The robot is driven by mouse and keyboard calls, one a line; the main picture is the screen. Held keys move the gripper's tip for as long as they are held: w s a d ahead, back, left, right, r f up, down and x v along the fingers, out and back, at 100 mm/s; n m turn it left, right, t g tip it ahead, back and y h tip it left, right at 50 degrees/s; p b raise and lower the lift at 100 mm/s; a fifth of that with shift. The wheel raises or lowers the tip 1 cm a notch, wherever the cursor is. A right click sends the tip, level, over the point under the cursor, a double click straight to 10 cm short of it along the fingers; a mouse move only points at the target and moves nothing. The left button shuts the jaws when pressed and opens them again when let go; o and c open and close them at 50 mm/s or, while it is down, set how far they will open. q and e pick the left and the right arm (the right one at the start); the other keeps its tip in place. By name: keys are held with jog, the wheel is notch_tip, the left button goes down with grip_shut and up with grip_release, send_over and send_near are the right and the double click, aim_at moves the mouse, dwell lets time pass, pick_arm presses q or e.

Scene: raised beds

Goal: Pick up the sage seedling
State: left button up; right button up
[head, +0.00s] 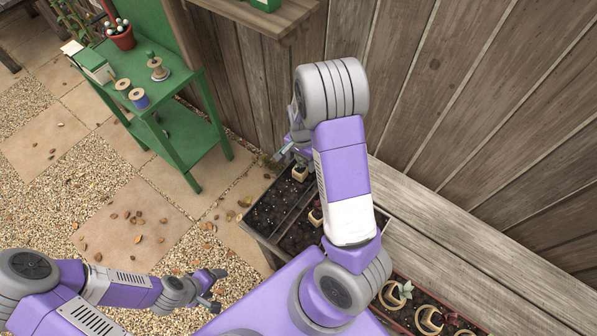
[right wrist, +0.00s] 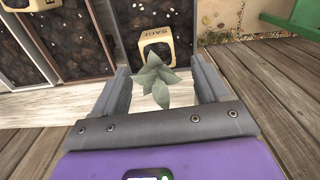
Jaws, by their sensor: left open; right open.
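The sage seedling (right wrist: 156,80) has grey-green leaves and a small tan pot lettered SAGE (right wrist: 168,37) in the right wrist view. It stands in the dark soil of a planter; in the head view the pot (head: 299,174) shows just left of my right arm. My right gripper (right wrist: 161,70) is open. Its fingers are on either side of the leaves in that view, with the pot beyond the fingertips; I cannot tell whether they touch. In the head view this gripper is partly hidden behind my arm. My left gripper (head: 210,287) is open and empty, low over the gravel.
A red tray (head: 403,330) with several potted seedlings lies at lower right on a wooden bench (head: 470,270). A plank wall (head: 480,110) rises behind. A green stand (head: 185,135) with spools is at upper left.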

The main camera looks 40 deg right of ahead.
aim_at(301, 167)
notch_tip(301, 167, down, 6)
jog(key=shift+s+a+r+b, duration=0.15)
jog(key=shift+r+b, duration=0.1)
jog(key=shift+b, duration=0.3)
jog(key=c, duration=1.1)
jog(key=shift+o, duration=0.2)
jog(key=shift+r, duration=0.1)
